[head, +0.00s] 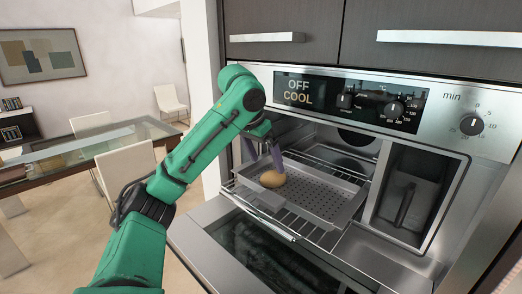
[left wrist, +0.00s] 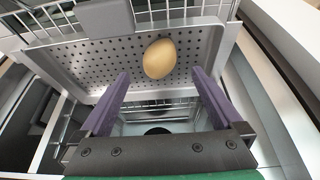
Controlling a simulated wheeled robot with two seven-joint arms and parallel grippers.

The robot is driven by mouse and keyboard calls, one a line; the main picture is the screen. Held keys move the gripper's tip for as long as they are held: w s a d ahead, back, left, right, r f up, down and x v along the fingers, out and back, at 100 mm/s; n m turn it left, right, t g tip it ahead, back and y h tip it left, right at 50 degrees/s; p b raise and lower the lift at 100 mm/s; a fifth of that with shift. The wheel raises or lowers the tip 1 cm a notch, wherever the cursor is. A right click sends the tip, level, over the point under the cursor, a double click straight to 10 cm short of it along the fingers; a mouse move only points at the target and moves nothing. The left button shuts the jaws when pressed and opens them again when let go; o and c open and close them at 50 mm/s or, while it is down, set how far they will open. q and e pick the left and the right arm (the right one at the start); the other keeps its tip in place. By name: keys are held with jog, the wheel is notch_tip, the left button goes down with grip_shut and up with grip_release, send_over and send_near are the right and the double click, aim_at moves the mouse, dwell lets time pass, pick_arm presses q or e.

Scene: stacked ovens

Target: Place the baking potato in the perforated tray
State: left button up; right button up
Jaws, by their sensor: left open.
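The baking potato (head: 272,179) is a tan oval thing resting in the perforated tray (head: 335,200), near its left end in the head view. The tray is grey metal with many small holes and sits on a wire rack in the open oven. In the left wrist view the potato (left wrist: 159,58) lies on the perforated floor of the tray (left wrist: 100,62), just beyond my fingertips. My left gripper (head: 265,158) is open, with purple fingers spread above and behind the potato. In the left wrist view the fingers (left wrist: 160,75) are apart, with nothing between them. My right gripper is not seen.
The wire rack (head: 262,217) extends out of the oven cavity over the lowered oven door (head: 270,262). A control panel (head: 350,97) is above the opening. A compartment (head: 412,195) is to the right. A glass table (head: 90,150) with chairs stands behind at left.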

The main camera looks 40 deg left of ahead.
pick_arm(q)
jog(key=p+v, duration=0.1)
jog(key=v, duration=0.4)
jog(key=shift+s+r, duration=0.15)
jog(key=shift+r, duration=0.2)
